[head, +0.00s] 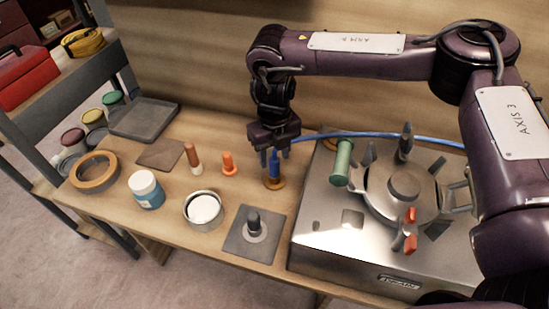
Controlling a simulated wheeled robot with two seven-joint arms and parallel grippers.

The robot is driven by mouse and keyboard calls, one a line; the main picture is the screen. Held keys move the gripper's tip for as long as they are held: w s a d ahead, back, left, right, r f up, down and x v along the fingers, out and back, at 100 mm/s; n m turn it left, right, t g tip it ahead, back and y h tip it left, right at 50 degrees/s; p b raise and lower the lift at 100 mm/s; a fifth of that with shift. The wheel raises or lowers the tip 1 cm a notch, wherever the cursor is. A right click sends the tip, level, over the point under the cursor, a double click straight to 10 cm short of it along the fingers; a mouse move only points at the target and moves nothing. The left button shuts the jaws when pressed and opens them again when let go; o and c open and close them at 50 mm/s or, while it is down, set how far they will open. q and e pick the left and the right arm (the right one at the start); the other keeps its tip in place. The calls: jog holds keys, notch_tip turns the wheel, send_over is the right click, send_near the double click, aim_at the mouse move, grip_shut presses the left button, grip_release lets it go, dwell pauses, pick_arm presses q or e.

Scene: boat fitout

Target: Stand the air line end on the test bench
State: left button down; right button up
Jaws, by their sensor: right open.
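The blue air line (385,134) runs from the right, behind the round fixture, to my right gripper (275,156). Its blue end (274,166) points down and looks upright, with a brass-coloured round base (274,183) at its foot. The base appears to rest on the wooden bench top (185,232), just left of the metal box. My right gripper points down over the blue end, with its open fingers on either side of it. Whether a finger touches it I cannot tell. My left gripper is out of view.
A metal box (325,240) with a clawed round fixture (403,190) and a green cylinder (342,162) fills the right side. A grey plate with a peg (254,225), white tin (203,209), orange plug (228,164), jar (146,189) and tape roll (95,171) stand leftward.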

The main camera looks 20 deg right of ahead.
notch_tip(320, 180, up, 6)
jog(key=shift+r, duration=0.15)
notch_tip(320, 180, up, 3)
jog(key=shift+r+p, duration=0.2)
jog(key=shift+p, duration=0.35)
jog(key=shift+r, duration=0.25)
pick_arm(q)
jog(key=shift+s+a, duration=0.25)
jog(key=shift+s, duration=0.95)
pick_arm(e)
jog(key=shift+f, duration=0.1)
